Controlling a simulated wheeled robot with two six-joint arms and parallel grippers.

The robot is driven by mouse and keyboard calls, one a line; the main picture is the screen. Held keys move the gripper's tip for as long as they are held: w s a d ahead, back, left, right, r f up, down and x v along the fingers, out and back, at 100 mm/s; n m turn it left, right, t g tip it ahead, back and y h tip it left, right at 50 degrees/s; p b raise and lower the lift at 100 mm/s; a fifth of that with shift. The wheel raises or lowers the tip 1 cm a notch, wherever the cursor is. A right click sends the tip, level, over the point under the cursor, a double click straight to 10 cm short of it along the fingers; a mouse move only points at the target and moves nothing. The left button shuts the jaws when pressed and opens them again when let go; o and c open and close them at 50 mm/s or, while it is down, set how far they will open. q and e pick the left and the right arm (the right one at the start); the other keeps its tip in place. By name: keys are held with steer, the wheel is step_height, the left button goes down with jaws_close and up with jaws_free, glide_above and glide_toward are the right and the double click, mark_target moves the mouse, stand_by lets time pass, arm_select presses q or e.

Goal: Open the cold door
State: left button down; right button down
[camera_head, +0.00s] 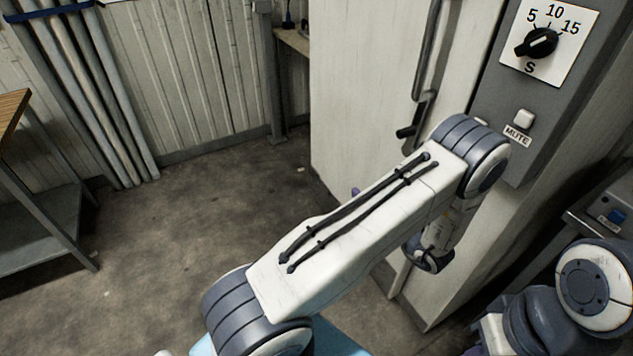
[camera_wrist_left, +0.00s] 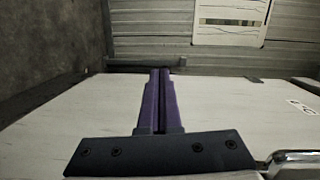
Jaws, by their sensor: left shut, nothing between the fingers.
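The cold door (camera_head: 360,70) is a tall white panel right of centre in the head view, with a dark vertical handle (camera_head: 428,55) and a latch lever near its lower end. I cannot tell whether it stands ajar. My left gripper (camera_wrist_left: 160,73) shows in the wrist view with its purple fingers shut together and empty. They lie across the white panel (camera_wrist_left: 60,125), with their tips near its far edge; I cannot tell whether they touch it. In the head view my left arm hides most of the gripper. My right gripper is out of view.
A grey control box (camera_head: 500,100) with a dial and a mute button is right of the door. Pipes (camera_head: 85,90) lean on the corrugated wall at the left, near a wood-topped bench (camera_head: 12,105). The concrete floor (camera_head: 200,220) between is clear.

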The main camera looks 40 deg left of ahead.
arm_select(q)
steer(key=s+a+g+y+p, duration=0.1)
steer(key=s+a, duration=0.1)
steer(key=a, duration=1.1)
steer(key=shift+r, duration=0.1)
steer(key=shift+w, duration=0.15)
stand_by(1.3)
